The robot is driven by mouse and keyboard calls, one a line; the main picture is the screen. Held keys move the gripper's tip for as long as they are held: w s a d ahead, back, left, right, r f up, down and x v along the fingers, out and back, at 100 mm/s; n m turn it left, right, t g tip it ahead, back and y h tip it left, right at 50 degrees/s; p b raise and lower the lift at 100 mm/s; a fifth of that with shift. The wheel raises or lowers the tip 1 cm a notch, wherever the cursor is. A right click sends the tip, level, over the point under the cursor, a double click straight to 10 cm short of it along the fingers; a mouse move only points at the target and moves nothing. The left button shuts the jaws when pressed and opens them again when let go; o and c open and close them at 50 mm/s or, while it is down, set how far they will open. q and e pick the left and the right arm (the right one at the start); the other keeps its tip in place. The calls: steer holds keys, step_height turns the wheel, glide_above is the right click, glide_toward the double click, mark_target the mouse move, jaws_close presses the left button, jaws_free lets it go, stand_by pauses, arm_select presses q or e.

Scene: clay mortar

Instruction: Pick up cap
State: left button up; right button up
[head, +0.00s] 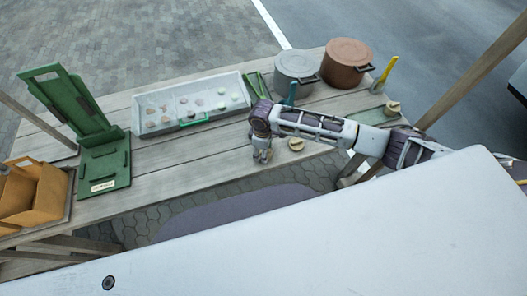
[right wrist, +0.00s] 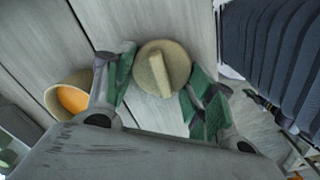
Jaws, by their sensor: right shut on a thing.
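The cap (right wrist: 176,62) shows in the right wrist view as a round tan disc with a raised bar across its top. My right gripper (right wrist: 160,88) is shut on it, with a green-padded finger on each side. In the head view my right gripper (head: 262,156) is low over the front part of the table, and the cap is hidden there. I cannot tell whether the cap touches the table. A tan cup with an orange inside (right wrist: 70,98) is left of the gripper in the wrist view. My left gripper is not in view.
The wooden table (head: 205,160) holds a white tray (head: 165,130) of small round pieces, a green stand (head: 105,165), and a grey pot (head: 296,66) and brown pot (head: 347,62) at the back. Small tan round things stand right of the gripper (head: 296,144) and farther right (head: 392,108).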

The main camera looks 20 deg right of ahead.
steer(key=shift+r, duration=0.15)
steer(key=shift+r, duration=4.9)
steer(key=shift+w+r, duration=0.1)
